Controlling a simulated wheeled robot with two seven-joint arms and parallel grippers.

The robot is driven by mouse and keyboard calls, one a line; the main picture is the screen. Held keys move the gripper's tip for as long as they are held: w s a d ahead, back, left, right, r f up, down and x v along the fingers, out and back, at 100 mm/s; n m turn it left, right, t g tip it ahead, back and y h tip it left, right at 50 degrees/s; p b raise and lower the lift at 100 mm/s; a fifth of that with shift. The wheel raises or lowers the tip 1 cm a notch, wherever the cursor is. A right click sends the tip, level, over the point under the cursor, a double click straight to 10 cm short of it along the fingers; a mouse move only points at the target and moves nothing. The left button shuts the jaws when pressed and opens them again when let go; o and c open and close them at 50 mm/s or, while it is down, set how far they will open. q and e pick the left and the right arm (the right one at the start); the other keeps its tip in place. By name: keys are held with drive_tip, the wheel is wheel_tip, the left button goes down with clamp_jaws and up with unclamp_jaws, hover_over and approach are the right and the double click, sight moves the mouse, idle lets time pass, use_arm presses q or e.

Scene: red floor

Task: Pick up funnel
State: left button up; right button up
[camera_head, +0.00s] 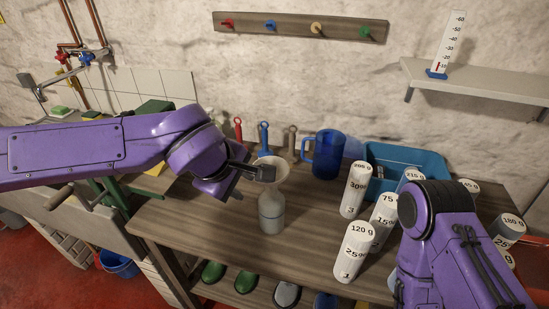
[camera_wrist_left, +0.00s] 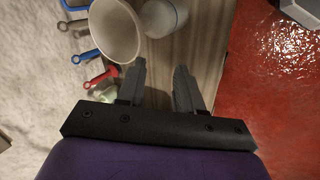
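The funnel (camera_head: 270,168) is cream-white and sits wide mouth up above a translucent grey bottle (camera_head: 271,212) on the wooden table. In the left wrist view the funnel (camera_wrist_left: 112,30) is at the upper left, with the bottle (camera_wrist_left: 165,16) beside it. My left gripper (camera_head: 250,173) is at the funnel's left side in the head view, close to its rim. In the left wrist view my left gripper (camera_wrist_left: 159,75) has its two fingers apart with nothing between them. Whether a finger touches the funnel, I cannot tell. My right gripper is out of view.
Several white labelled cylinders (camera_head: 355,252) stand right of the bottle. A blue jug (camera_head: 327,155) and a blue crate (camera_head: 425,160) are behind. Red, blue and beige tools (camera_head: 264,138) stand against the wall. The table front (camera_head: 205,240) is clear; boots (camera_head: 245,281) are below.

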sight(283, 172)
use_arm(q)
wheel_tip(283, 172, up, 4)
drive_tip(key=h, duration=0.1)
drive_tip(key=x, duration=0.3)
drive_tip(key=p+x, duration=0.1)
drive_tip(key=x, duration=0.2)
drive_tip(key=d+p+x, duration=0.1)
drive_tip(key=x, duration=0.2)
drive_tip(key=shift+r, duration=0.1)
drive_tip(key=shift+w+d, duration=0.15)
drive_tip(key=shift+w, duration=0.05)
clamp_jaws()
